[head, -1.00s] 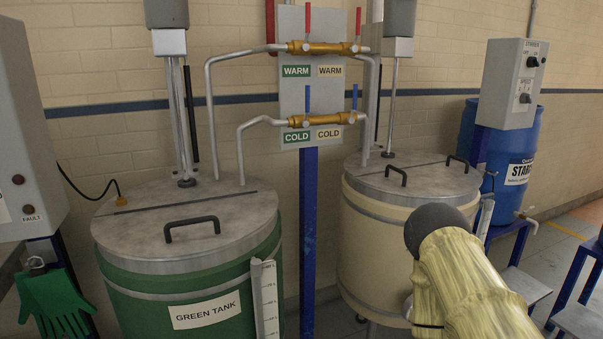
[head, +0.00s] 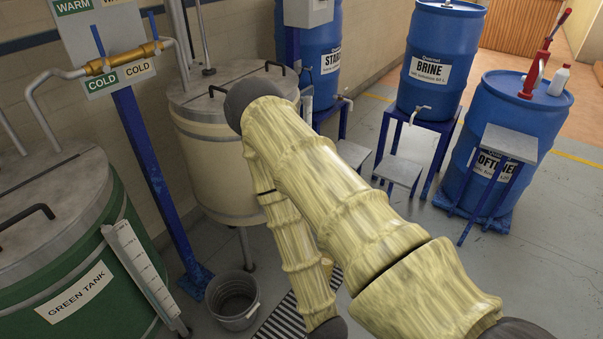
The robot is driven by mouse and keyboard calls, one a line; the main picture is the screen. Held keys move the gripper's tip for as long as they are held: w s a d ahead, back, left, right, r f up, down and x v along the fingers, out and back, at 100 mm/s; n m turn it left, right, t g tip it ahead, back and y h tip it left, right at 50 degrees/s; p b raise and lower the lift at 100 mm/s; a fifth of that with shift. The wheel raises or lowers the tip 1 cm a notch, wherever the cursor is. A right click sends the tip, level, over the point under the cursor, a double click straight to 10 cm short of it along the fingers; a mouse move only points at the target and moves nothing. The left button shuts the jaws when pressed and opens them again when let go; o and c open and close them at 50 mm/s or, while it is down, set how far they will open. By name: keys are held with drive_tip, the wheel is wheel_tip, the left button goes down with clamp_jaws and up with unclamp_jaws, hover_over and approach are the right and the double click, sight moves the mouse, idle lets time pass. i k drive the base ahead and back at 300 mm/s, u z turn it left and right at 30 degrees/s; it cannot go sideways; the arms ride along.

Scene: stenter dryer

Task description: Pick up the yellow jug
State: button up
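No yellow jug shows in the head view. My arm, in a pale yellow sleeve, crosses the middle of the picture, and a folded part of it hangs down toward the floor. My gripper is not visible, so its state and anything in it are hidden.
The green tank (head: 75,290) is at left, the cream tank (head: 215,150) behind my arm. A grey bucket (head: 235,298) stands on the floor by a drain grate (head: 283,318). Blue barrels marked brine (head: 436,55) and softener (head: 515,115) stand at right with small stands (head: 400,172). Grey floor is open at lower right.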

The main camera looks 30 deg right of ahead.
sight(328, 267)
drive_tip(key=z, duration=3.15)
drive_tip(key=i, duration=2.25)
drive_tip(key=u, duration=1.7)
